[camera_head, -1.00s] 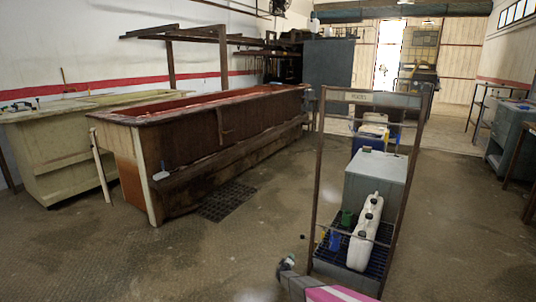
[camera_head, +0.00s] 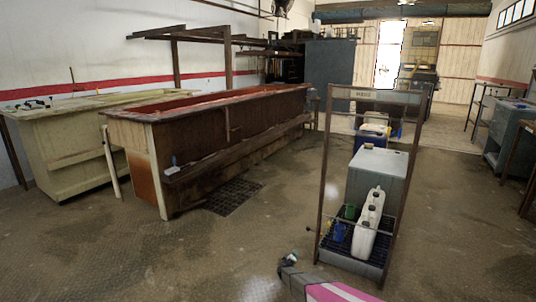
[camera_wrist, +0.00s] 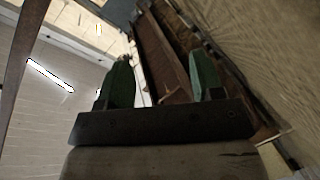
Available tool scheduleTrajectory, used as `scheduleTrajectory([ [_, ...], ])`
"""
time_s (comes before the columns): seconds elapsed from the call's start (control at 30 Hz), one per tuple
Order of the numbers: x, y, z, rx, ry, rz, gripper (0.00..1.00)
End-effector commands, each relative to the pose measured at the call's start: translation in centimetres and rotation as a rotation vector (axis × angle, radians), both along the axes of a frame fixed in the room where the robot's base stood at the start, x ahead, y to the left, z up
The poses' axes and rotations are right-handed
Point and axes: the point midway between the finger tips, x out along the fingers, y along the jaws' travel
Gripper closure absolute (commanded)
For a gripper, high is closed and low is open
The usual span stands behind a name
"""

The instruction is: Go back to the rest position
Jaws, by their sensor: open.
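My gripper (camera_wrist: 162,78) shows in the wrist view with its two green fingers apart and nothing between them. The wrist view is tilted and looks past the fingers at the long brown trough and the ceiling. In the head view, a grey and pink part of my arm shows at the bottom edge, in front of the rack; I cannot make out the fingers there. The metal rack frame (camera_head: 323,170) stands upright, with a white jug (camera_head: 366,222) on its dark grid base. A green cup (camera_head: 350,211) and a blue item (camera_head: 338,232) sit beside the jug.
The long brown trough (camera_head: 190,150) stands left of centre, with a pale bench (camera_head: 60,150) beyond it at the left. A floor grate (camera_head: 232,197) lies by the trough. A grey box (camera_head: 377,170) stands at the rack. A bench (camera_head: 508,142) is at the right. Floor in front is clear.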

Motion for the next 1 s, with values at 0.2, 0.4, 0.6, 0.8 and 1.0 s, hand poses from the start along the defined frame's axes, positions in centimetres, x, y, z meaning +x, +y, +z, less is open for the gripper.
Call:
scheduleTrajectory([
  [0.2, -2.1, -2.3, 4.9, 0.011, -0.004, -0.102, 0.39],
  [0.4, -5.2, -5.4, 10.7, 0.034, 0.012, -0.243, 0.39],
  [0.6, -11.6, -9.3, 18.9, 0.089, 0.091, -0.459, 0.39],
  [0.8, -19.7, -12.0, 25.5, 0.19, 0.248, -0.651, 0.39],
  [1.0, -28.4, -12.3, 30.8, 0.332, 0.461, -0.766, 0.39],
])
